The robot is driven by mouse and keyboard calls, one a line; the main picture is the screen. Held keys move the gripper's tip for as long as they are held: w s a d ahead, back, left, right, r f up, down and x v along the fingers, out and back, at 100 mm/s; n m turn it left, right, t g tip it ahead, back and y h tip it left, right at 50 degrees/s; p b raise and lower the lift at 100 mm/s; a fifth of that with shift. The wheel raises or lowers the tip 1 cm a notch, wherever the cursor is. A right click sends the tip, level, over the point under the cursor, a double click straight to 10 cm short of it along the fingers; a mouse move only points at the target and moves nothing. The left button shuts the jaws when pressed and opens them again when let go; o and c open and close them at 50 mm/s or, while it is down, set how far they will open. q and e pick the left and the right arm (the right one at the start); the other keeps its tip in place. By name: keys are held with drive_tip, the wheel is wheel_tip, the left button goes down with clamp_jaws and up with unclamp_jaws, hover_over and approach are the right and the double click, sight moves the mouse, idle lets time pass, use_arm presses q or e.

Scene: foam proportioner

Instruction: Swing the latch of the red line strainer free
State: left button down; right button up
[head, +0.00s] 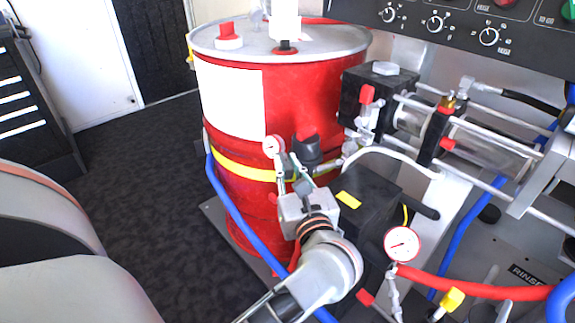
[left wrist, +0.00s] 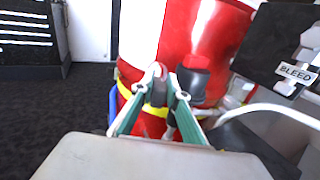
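The line strainer (head: 307,150) looks like a black body with a red cap, in front of the red drum. It also shows in the left wrist view (left wrist: 194,82), just behind my right-hand finger. A latch cannot be made out on it. My left gripper (head: 287,172) is close in front of the strainer, on its left side. In the left wrist view its two green fingers (left wrist: 157,95) stand apart, with a gauge edge-on between or just beyond their tips. I cannot tell whether they touch it. My right gripper is not in view.
The red drum (head: 300,100) with a yellow band stands behind. A small gauge (head: 272,146) sits left of the strainer. A black motor block (head: 365,195), a larger gauge (head: 403,244), pump rods and hoses crowd the right. Dark floor (head: 130,180) is free at left.

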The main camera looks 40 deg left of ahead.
use_arm(q)
drive_tip(key=shift+w+g, duration=0.1)
drive_tip(key=shift+g, duration=0.2)
drive_tip(key=shift+w+d+n+g+y, duration=0.2)
drive_tip(key=shift+n+g+y, duration=0.4)
drive_tip(key=shift+n+g, duration=0.2)
drive_tip(key=shift+a, duration=0.1)
drive_tip(key=c, duration=2)
unclamp_jaws()
drive_tip(key=shift+o, duration=0.2)
